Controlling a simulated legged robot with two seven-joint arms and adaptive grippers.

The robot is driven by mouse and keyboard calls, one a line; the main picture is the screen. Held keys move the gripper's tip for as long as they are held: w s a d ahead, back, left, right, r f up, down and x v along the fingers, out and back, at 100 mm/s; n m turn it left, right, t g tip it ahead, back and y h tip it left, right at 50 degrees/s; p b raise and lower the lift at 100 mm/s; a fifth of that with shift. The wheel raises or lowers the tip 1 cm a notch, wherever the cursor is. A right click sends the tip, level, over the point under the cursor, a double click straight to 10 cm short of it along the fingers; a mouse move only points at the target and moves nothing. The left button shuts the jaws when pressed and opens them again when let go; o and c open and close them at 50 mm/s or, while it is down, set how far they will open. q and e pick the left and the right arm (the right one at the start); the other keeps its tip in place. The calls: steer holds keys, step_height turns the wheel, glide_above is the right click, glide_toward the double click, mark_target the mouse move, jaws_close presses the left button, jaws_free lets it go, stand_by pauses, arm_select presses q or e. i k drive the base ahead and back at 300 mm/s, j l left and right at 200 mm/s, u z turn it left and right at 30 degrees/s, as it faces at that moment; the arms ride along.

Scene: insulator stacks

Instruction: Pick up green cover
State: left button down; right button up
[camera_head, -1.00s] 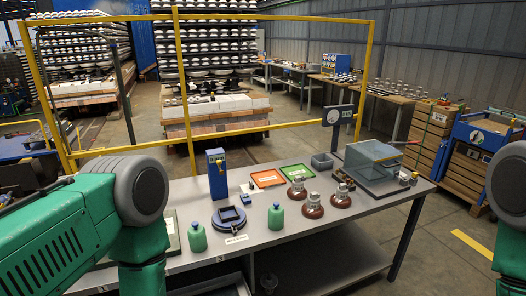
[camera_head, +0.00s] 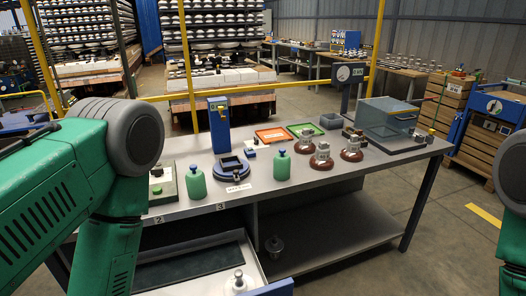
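Two green bottle-shaped pieces with small knobs on top stand upright on the grey table (camera_head: 240,203). One green piece (camera_head: 195,184) is at the left beside a green-edged plate. The other green piece (camera_head: 282,168) is near the front edge, left of the brown insulators. I cannot tell which of them is the green cover. My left arm fills the left side and hides the table's left end. Part of my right arm shows at the right edge. Neither gripper is in view.
A blue clamp base (camera_head: 231,168) sits between the green pieces. Brown insulators (camera_head: 321,159), an orange tray (camera_head: 270,135), a blue upright device (camera_head: 219,126) and a clear-sided box (camera_head: 387,121) stand on the table. An open drawer (camera_head: 190,268) sticks out below the front edge.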

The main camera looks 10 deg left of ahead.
mark_target(196, 181)
steer(key=j+u, duration=0.1)
steer(key=u, duration=0.6)
steer(key=i+j+u, duration=0.1)
steer(key=u, duration=0.25)
